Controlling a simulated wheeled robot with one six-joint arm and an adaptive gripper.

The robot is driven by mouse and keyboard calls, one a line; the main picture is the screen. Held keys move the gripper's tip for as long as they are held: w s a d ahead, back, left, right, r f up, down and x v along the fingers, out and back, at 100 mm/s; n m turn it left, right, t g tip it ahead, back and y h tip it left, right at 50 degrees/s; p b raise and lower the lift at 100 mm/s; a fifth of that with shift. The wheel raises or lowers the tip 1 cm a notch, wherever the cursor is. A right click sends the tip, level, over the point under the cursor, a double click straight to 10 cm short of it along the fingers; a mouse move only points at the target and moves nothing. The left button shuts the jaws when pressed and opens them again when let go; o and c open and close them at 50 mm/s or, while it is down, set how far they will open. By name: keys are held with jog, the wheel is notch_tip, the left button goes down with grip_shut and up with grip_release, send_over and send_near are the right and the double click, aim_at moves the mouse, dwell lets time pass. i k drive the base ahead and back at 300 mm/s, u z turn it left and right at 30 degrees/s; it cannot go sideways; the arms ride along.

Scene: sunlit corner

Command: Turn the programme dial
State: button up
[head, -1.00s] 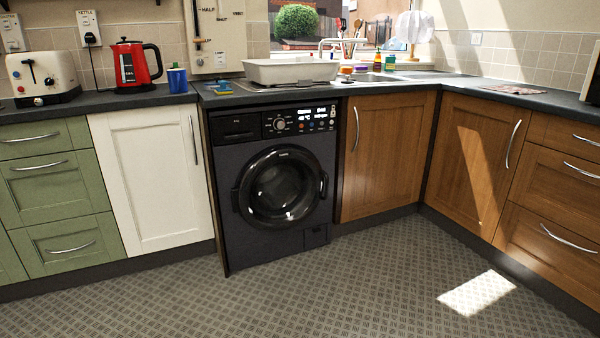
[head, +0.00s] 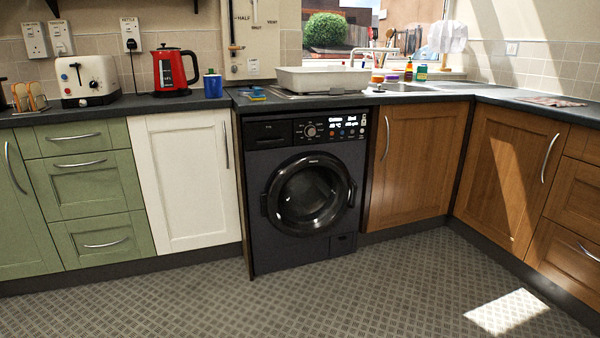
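The programme dial (head: 310,131) is a small round knob on the control panel of a black washing machine (head: 262,180). It sits left of a lit display (head: 343,121) and a row of small coloured buttons. The machine stands under the worktop, and its round door (head: 308,194) looks closed. The dial's exact setting is too small to read. My gripper is not in view.
A white cupboard (head: 183,180) and green drawers (head: 90,190) are to the left, wooden cupboards (head: 413,165) to the right. A white basin (head: 322,80) stands on the worktop above the machine. The patterned floor (head: 370,290) in front is clear.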

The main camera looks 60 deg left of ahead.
aim_at(310, 131)
jog(key=u, duration=0.15)
jog(key=i, duration=1.75)
jog(key=u, duration=0.95)
jog(key=i, duration=1)
jog(key=u, duration=1.65)
jog(key=i, duration=0.5)
jog(key=u, duration=0.4)
